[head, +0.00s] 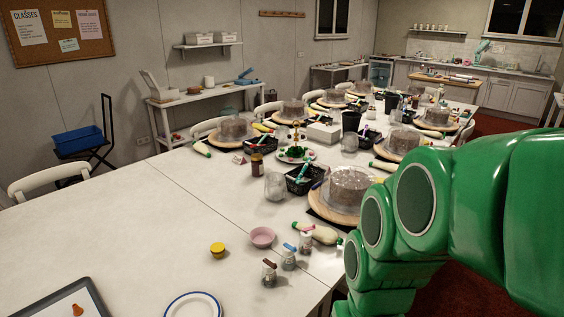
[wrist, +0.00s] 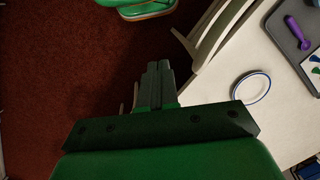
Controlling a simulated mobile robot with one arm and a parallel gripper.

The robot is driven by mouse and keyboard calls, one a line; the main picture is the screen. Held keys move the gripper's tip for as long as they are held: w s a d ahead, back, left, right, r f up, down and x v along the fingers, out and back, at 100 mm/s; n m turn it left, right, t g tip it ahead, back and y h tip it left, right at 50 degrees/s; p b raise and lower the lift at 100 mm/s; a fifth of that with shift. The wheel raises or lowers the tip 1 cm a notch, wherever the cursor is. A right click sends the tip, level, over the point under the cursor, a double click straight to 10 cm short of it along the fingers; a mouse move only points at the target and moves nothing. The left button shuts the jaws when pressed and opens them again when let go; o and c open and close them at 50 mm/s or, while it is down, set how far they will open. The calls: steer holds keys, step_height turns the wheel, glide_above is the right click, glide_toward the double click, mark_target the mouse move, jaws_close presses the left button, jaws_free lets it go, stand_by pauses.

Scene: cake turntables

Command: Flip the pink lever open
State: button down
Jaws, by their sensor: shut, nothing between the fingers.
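Three small clear containers with coloured tops stand on the near table in the head view. The farthest (head: 306,243) has a pinkish-red top piece (head: 307,228), which may be the pink lever; it is too small to tell how it sits. The middle one (head: 289,262) has a blue top piece, and the nearest (head: 269,277) a brownish-red one. My gripper (wrist: 156,72) is shut and empty in the wrist view, over the red floor beside the table, away from the containers. In the head view only my green arm shows at the right.
A blue-rimmed plate (head: 193,306) lies at the table's front; it also shows in the wrist view (wrist: 251,88). A pink bowl (head: 262,237), a yellow-lidded pot (head: 217,250) and a cake turntable (head: 318,208) stand near the containers. A chair (wrist: 218,30) stands by the table edge.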

steer(key=w+a+m+t+y, duration=0.1)
steer(key=w+a+y, duration=0.15)
steer(key=w, duration=0.55)
steer(key=w+a+t+y, duration=0.15)
steer(key=w+a, duration=0.25)
steer(key=w, duration=0.4)
steer(key=w+d+f+m+t+y, duration=0.1)
steer(key=w+f+m+t+y, duration=0.2)
steer(key=w, duration=1.4)
steer(key=w+d+f+m+t+h, duration=0.45)
steer(key=w+d+f+m, duration=0.45)
steer(key=w+d+f, duration=0.45)
glide_toward(309, 228)
steer(key=shift+w+f, duration=1.85)
steer(key=shift+f, duration=0.4)
steer(key=shift+d+y, duration=0.25)
steer(key=shift+d, duration=0.15)
